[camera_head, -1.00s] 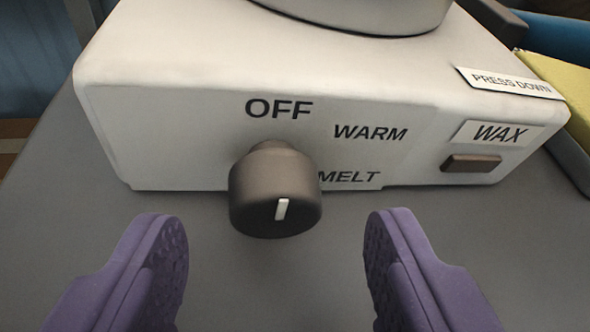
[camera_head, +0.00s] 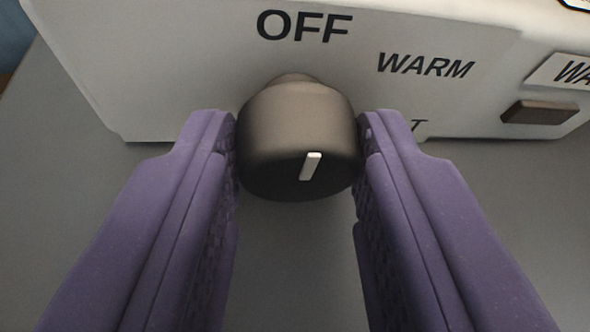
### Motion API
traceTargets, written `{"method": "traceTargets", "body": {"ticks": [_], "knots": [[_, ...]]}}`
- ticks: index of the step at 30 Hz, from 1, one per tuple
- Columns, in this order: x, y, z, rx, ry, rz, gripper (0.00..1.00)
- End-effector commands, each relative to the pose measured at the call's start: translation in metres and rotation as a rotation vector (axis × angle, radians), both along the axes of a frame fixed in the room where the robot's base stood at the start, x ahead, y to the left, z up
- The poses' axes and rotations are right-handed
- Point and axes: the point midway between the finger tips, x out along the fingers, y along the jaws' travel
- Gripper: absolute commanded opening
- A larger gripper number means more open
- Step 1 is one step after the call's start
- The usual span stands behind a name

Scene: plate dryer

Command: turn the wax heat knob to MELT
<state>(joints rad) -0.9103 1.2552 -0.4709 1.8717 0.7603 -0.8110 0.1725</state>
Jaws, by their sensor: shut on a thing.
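The wax heat knob (camera_head: 285,150) is a dark grey-brown cylinder on the front of the white heater box (camera_head: 180,70). Its white pointer line (camera_head: 311,166) leans slightly right of straight up, toward the OFF label (camera_head: 304,26). The WARM label (camera_head: 425,65) is to the upper right of the knob. Most of the MELT label (camera_head: 418,125) is hidden behind my right finger; only its last letter shows. My gripper (camera_head: 298,145) has two purple ridged fingers, one on each side of the knob, shut on it.
A brown button (camera_head: 540,112) sits on the box front at the right, under the partly cut-off WAX label (camera_head: 565,72). The grey surface (camera_head: 290,265) below the knob and between the fingers is clear.

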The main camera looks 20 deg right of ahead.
Motion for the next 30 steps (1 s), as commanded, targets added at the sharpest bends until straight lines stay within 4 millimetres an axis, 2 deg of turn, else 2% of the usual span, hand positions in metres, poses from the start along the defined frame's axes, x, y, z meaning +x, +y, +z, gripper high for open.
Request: {"method": "traceTargets", "body": {"ticks": [18, 30], "knots": [[-0.0002, -0.0041, -0.0019, 0.374, -0.011, -0.003, 0.06], [-0.0008, -0.0039, -0.0010, 0.492, -0.014, -0.001, 0.06]]}}
